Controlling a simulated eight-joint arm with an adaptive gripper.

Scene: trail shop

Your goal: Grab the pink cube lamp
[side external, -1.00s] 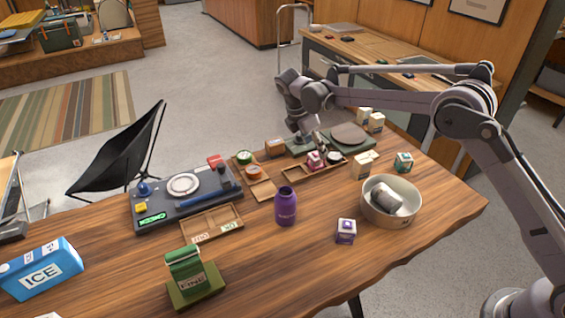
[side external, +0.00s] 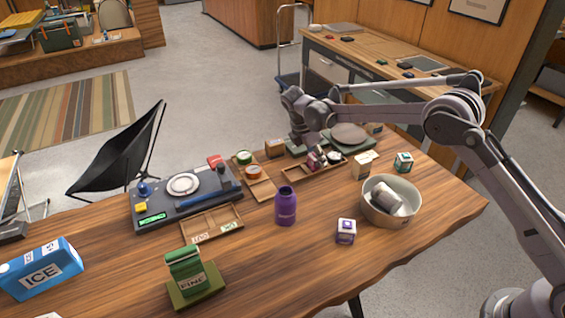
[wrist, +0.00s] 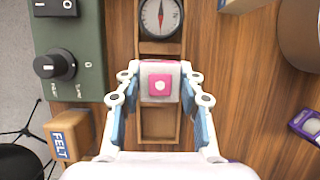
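The pink cube lamp (wrist: 160,85) is a small pale block with a pink face and a white dot, seen from above in the wrist view. It sits low over a narrow wooden tray (wrist: 158,125), and whether it touches the tray is unclear. In the side external view the lamp (side external: 313,161) shows partly behind the gripper. My gripper (wrist: 160,72) points down with one finger on each side of the lamp. Both fingertips appear to press against its sides, with no visible gap.
A round compass (wrist: 160,17) lies in the tray beyond the lamp. A green box with a black knob (wrist: 65,65) and a FELT box (wrist: 68,135) stand to the left. A bowl (side external: 391,218), a purple bottle (side external: 286,206) and a purple-marked box (side external: 346,231) stand on the table.

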